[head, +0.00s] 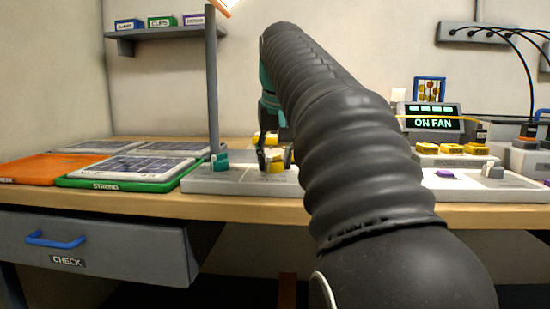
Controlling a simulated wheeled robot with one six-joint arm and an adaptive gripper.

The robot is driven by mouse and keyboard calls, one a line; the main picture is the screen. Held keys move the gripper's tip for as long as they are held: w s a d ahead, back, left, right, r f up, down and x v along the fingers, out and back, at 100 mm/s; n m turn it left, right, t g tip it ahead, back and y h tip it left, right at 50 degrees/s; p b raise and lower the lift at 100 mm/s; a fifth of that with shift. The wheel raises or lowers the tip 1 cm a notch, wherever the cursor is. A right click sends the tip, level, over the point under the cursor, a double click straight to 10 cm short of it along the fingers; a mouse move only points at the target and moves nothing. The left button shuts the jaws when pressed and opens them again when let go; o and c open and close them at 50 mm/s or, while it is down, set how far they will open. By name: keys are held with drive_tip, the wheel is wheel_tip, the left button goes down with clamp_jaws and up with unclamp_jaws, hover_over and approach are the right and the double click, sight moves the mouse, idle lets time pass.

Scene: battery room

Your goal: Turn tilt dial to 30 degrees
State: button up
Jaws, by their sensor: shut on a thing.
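My gripper (273,160) is in the middle of the head view, low over a light grey base unit (232,180) on the bench. My arm hides the right side of this base. A grey post (212,90) stands on the base at the left, with a teal part (220,161) at its foot. An orange-edged lamp or panel (229,5) shows at the top edge. Any degree marks are too small to read.
An open drawer marked CHECK (95,245) juts out below.

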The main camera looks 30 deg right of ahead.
drive_tip(key=m+p, duration=0.1)
drive_tip(key=m+h+p, duration=0.1)
drive_tip(key=shift+a+r+m+g+p, duration=0.15)
drive_tip(key=shift+m+g+p, duration=0.15)
drive_tip(key=shift+g, duration=0.1)
drive_tip(key=m+h+p, duration=0.1)
drive_tip(key=m+p, duration=0.1)
drive_tip(key=m, duration=0.1)
drive_tip(key=shift+w+m+g+p, duration=0.15)
drive_tip(key=shift+m+g+p, duration=0.15)
drive_tip(key=shift+g+p, duration=0.1)
drive_tip(key=m+g+p, duration=0.1)
drive_tip(key=m+p, duration=0.1)
drive_tip(key=m, duration=0.1)
drive_tip(key=shift+w+a+h, duration=0.1)
drive_tip(key=shift+h, duration=0.2)
drive_tip(key=shift+m+g+h+p, duration=0.3)
drive_tip(key=shift+m+g+p, duration=0.2)
drive_tip(key=shift+m+p, duration=0.65)
drive_tip(key=shift+f+m, duration=0.2)
drive_tip(key=shift+m, duration=0.15)
drive_tip(key=o, duration=1.1)
drive_tip(key=shift+o, duration=0.2)
